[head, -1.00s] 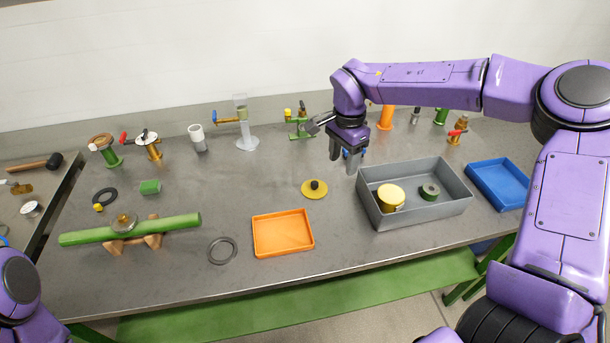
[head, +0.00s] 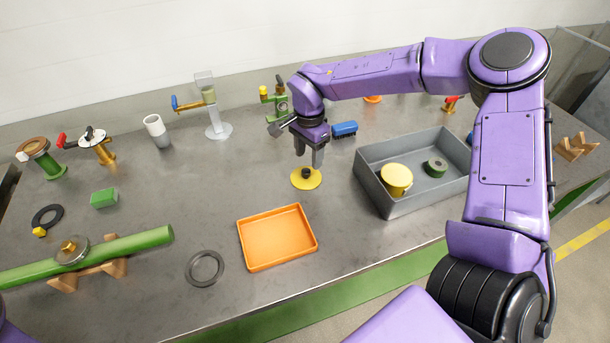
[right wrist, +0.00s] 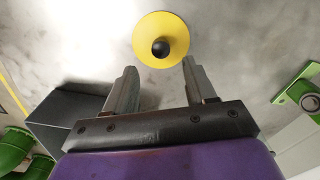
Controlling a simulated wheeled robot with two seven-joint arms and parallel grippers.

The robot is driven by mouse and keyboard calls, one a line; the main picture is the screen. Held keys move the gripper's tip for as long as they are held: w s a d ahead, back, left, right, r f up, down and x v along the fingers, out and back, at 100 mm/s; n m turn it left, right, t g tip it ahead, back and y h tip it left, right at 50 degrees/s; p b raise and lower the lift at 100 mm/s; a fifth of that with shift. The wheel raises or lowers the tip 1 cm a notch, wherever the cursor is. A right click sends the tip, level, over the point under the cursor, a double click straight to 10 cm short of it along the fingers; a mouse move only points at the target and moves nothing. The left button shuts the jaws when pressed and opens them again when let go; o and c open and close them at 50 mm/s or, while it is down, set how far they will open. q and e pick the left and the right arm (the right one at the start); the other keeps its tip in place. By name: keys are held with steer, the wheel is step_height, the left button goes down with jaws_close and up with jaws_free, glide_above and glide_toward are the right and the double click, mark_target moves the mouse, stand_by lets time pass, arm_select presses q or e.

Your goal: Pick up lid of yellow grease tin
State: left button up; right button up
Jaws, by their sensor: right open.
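The yellow lid (head: 306,179), a flat disc with a black knob, lies on the table between the orange tray and the grey bin. It also shows at the top of the right wrist view (right wrist: 161,38), just beyond the fingertips. My right gripper (head: 309,160) is open and empty, pointing down just above and behind the lid, apart from the knob. In the right wrist view its two fingers (right wrist: 158,75) stand wide apart. The yellow grease tin (head: 397,180) stands inside the grey bin at its left. My left gripper is out of view.
The grey bin (head: 413,203) also holds a green ring-shaped part (head: 436,167). An orange tray (head: 277,238) lies in front of the lid, and a grey ring (head: 205,268) lies left of it. A blue brush-like block (head: 344,129) lies behind.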

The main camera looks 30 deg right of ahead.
mark_target(306, 170)
steer(key=f, duration=0.2)
steer(key=f+p, duration=0.1)
steer(key=f, duration=0.2)
steer(key=shift+w+a+f, duration=0.15)
steer(key=shift+a+f, duration=0.15)
steer(key=shift+a, duration=0.05)
jaws_close()
steer(key=shift+r, duration=0.1)
